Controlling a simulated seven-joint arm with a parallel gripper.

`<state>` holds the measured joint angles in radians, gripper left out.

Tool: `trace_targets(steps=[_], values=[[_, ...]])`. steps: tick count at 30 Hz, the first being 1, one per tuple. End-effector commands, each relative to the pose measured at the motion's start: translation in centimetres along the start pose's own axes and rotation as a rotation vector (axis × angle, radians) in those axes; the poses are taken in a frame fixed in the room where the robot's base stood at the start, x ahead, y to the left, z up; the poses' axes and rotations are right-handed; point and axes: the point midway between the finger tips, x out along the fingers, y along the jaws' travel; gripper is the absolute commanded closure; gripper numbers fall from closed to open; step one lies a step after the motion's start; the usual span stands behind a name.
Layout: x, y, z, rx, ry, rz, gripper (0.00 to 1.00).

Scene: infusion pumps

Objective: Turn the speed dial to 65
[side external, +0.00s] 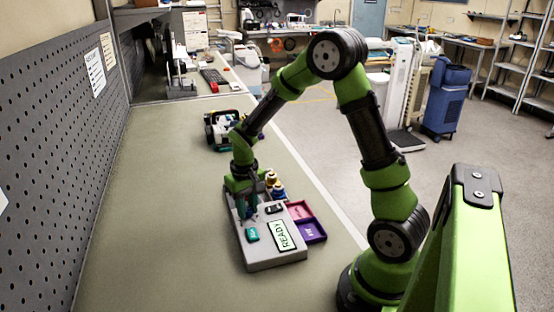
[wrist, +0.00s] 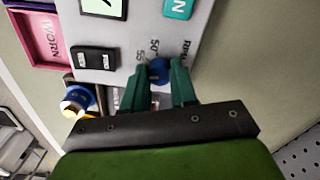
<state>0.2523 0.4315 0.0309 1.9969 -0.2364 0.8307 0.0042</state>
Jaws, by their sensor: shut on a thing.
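The grey pump panel (side external: 277,257) lies on the bench with its long side running away from the side camera. The blue speed dial (wrist: 159,72) is on its face, with printed marks "50" and "55" and sideways "RPM" lettering beside it in the wrist view. My gripper (wrist: 160,69) has one green finger on either side of the dial and is shut on it. In the side view my gripper (side external: 246,208) points down over the far part of the panel and hides the dial. The dial's exact setting cannot be read.
The panel has a READY display (side external: 282,235), a teal button (side external: 252,234) and a black rocker switch (wrist: 95,60). A pink WORN tray (side external: 299,211) and a purple tray (side external: 312,232) sit at its right. Blue-and-yellow parts (side external: 275,185) stand close behind. The bench left is clear.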

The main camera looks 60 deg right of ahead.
Motion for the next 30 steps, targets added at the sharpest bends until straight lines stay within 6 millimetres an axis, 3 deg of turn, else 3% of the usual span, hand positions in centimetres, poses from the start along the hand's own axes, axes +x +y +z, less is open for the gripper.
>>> trace_targets(steps=[30], values=[[-0.17,0.02,-0.07,-0.893,0.002,0.001,1.0]])
